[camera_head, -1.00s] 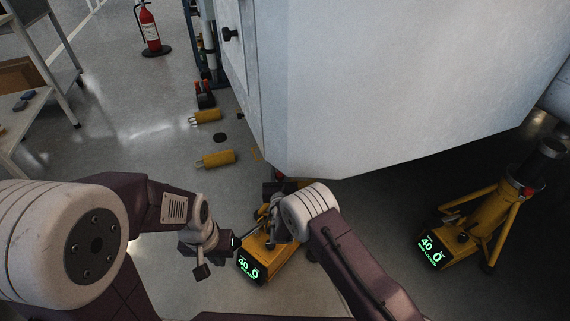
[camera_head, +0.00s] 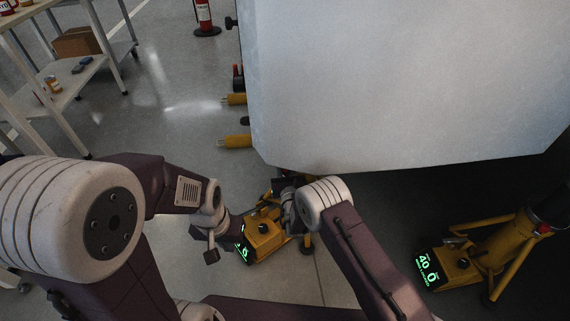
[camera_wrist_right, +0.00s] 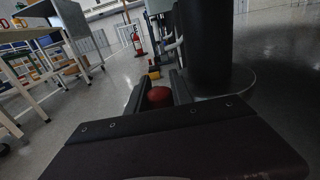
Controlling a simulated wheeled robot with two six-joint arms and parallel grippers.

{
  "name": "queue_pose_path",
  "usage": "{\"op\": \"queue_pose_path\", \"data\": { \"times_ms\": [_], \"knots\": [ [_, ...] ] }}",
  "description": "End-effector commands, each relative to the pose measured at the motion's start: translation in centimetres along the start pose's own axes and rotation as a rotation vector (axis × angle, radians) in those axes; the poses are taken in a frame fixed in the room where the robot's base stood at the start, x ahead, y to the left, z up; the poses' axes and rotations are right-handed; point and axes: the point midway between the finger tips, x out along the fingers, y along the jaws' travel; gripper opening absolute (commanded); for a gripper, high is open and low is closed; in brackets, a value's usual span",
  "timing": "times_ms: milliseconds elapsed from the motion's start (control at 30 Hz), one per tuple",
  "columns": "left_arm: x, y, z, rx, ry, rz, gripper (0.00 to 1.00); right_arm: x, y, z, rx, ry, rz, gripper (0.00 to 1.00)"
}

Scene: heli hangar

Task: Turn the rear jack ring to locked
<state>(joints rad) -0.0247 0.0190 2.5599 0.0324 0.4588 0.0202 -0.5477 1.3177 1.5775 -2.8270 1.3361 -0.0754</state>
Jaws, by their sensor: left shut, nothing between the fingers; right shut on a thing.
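A yellow jack (camera_head: 266,238) with a green-lit display stands below the white hull, in the middle of the head view. Its upper part is hidden by my right wrist and the hull edge. My right gripper (camera_wrist_right: 160,82) is shut on a red knob (camera_wrist_right: 160,97), beside a dark upright cylinder (camera_wrist_right: 207,40) with a round flange (camera_wrist_right: 232,82). The ring itself and its marks cannot be made out. My left gripper (camera_head: 238,229) is shut and empty, at the jack's display, partly covering it; whether it touches is unclear.
A second yellow jack (camera_head: 463,268) with a lit display stands at the right. The white hull (camera_head: 400,80) overhangs both. Yellow cylinders (camera_head: 236,141) lie on the floor by its left edge. Shelving (camera_head: 70,75) stands upper left, with clear floor (camera_head: 170,125) between.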

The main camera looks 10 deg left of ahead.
Motion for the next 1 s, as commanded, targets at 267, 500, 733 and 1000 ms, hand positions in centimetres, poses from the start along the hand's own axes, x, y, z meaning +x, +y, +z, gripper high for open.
{"op": "queue_pose_path", "data": {
  "times_ms": [267, 500, 733, 1000],
  "knots": [
    [0.0, 0.0, 0.0, 0.000, 0.000, 0.000, 0.00, 0.0, 0.1, 0.0, -0.001, 0.001, 0.001, 0.48],
    [-0.1, 0.0, 0.0, 0.000, 0.000, 0.000, 0.00, -0.1, 0.0, 0.0, -0.001, 0.001, 0.000, 0.48],
    [-3.1, 0.1, -0.3, 0.000, 0.000, 0.000, 0.00, -3.8, 0.1, 0.6, -0.003, 0.007, 0.002, 0.48],
    [-5.2, 0.1, -0.5, 0.000, 0.000, 0.000, 0.00, -8.5, 0.1, 0.2, -0.001, 0.003, 0.001, 0.48]
  ]
}}
